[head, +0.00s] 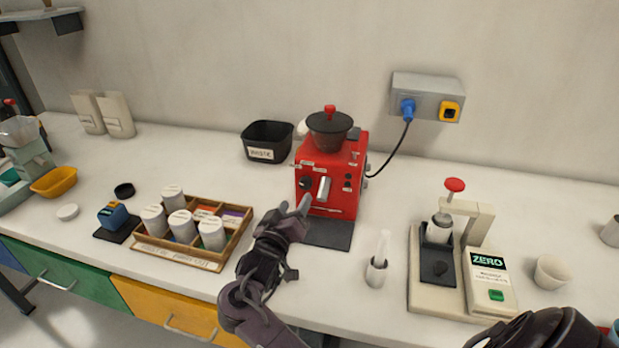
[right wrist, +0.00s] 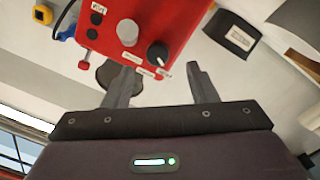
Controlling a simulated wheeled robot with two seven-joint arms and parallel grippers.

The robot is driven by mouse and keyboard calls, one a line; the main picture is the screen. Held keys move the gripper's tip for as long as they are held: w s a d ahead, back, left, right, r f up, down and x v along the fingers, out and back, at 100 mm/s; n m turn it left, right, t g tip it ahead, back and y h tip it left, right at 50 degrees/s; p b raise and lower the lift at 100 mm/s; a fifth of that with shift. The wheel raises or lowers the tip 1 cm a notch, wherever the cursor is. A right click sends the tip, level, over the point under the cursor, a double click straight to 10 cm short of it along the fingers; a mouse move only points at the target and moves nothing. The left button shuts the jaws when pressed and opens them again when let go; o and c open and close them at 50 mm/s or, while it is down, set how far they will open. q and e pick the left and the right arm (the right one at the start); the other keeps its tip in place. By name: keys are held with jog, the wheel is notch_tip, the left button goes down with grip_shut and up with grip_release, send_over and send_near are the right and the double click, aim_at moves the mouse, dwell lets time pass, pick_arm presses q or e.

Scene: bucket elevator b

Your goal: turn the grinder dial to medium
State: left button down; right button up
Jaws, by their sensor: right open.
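The red grinder (head: 333,172) stands against the back of the counter, with a dark hopper and red-knobbed lid on top. Its black dial (head: 305,183) is on the left of the front face, beside a silver spout-like part (head: 324,188). Small labels near the dial are too small to read. My right gripper (head: 294,203) is open and empty, just in front of and below the dial. In the right wrist view the grinder appears upside down, and the dial (right wrist: 158,54) lies beyond and between the open fingertips (right wrist: 160,68), apparently apart from them. My left gripper is not in view.
A wooden tray (head: 165,257) of canisters sits left of my right arm. A dark mat (head: 330,234) lies before the grinder. A black waste bin (head: 268,141) stands behind left.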

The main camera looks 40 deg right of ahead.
aim_at(304, 186)
jog(key=w+d, duration=0.1)
jog(key=w+d+r+p, duration=0.1)
jog(key=d, duration=0.1)
jog(key=shift+w, duration=0.1)
jog(key=shift+f+x, duration=0.25)
jog(key=shift+x, duration=0.95)
jog(key=shift+w+d, duration=0.2)
jog(key=shift+d, duration=0.05)
jog(key=shift+c, duration=0.2)
jog(key=c, duration=0.9)
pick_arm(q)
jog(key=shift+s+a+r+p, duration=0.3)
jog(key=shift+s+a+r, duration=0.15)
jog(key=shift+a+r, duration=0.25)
